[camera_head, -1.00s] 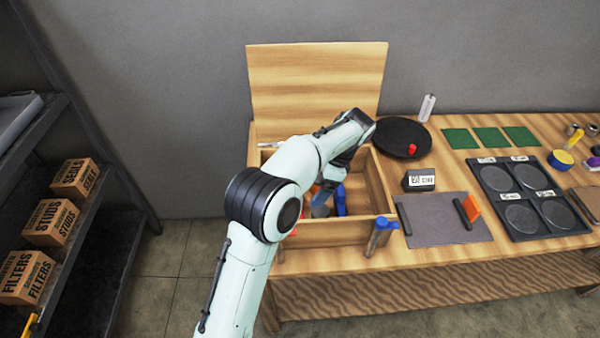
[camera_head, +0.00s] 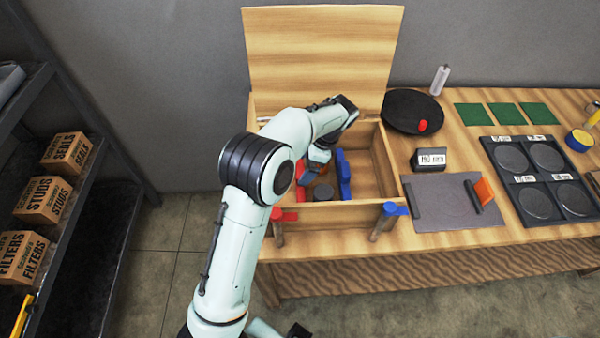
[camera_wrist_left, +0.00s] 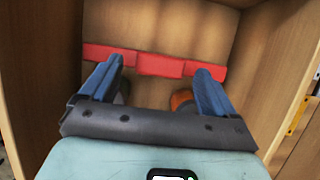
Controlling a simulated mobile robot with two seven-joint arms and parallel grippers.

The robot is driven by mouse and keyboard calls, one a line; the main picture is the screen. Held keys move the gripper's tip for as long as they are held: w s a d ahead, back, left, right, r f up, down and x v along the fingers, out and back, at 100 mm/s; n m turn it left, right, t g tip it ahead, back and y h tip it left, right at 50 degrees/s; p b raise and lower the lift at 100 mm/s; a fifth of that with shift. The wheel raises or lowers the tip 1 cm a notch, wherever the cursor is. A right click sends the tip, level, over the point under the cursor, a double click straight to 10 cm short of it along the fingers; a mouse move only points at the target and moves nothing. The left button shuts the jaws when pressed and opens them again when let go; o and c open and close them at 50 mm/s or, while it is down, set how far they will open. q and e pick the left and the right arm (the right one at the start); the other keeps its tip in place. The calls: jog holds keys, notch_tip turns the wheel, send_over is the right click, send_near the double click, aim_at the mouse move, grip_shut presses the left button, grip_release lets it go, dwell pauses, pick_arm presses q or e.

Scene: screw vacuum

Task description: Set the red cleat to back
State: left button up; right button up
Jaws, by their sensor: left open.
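The red cleat is a long bar with a middle block; it lies inside the wooden box (camera_head: 345,215) and shows in the left wrist view (camera_wrist_left: 160,65). In the head view a red part (camera_head: 300,182) shows beside my arm, the rest hidden. My left gripper (camera_head: 319,158) reaches down into the box. In the left wrist view its two blue fingers (camera_wrist_left: 159,68) are open and apart, their tips over the red bar with nothing held between them; contact cannot be told. My right gripper is not in view.
A blue cleat (camera_head: 343,175) and a dark round piece (camera_head: 323,191) are in the box. The raised lid (camera_head: 320,50) is behind. The box's right part is bare.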

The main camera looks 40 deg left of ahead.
pick_arm(q)
jog(key=shift+x, duration=1.75)
jog(key=c, duration=1.4)
jog(key=s+a, duration=0.2)
jog(key=s+a+b, duration=0.1)
jog(key=s+a, duration=0.1)
jog(key=a, duration=0.1)
jog(key=shift+s+a, duration=0.15)
jog(key=shift+s, duration=0.05)
jog(key=o, duration=1.4)
